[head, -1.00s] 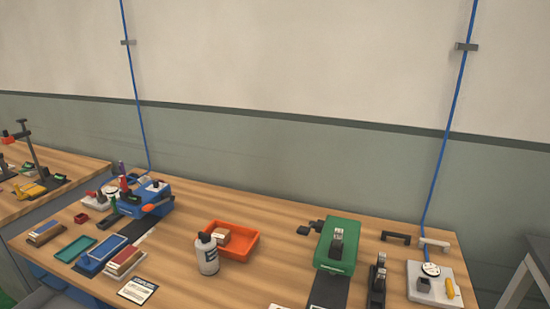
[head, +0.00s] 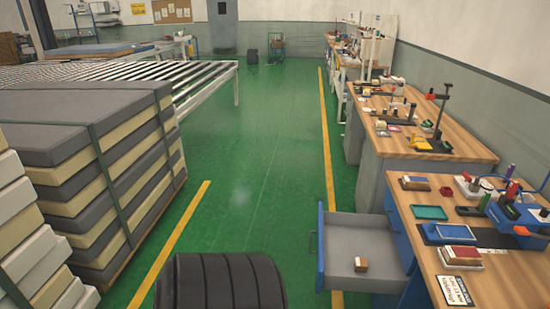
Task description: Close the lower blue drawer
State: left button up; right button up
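A drawer with a blue front panel (head: 320,248) and a grey tray is pulled out from the near workbench (head: 428,262) on the right. Its handle (head: 312,243) is on the left face, toward the aisle. A small brown and white block (head: 361,264) lies inside the tray. Neither of my grippers is in view.
The green aisle floor (head: 255,150) is clear between the stacked mattresses (head: 90,170) on the left and the benches on the right. A roller conveyor (head: 200,80) stands behind the stack. Several tools and trays lie on the near benchtop.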

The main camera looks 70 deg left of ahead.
aim_at(341, 238)
jog(key=j+u, duration=0.15)
jog(key=u, duration=0.25)
jog(key=j+u, duration=0.2)
jog(key=u, duration=0.2)
jog(key=j+u, duration=0.2)
jog(key=u, duration=0.2)
jog(key=j+u, duration=0.2)
jog(key=u, duration=0.25)
jog(key=j, duration=0.15)
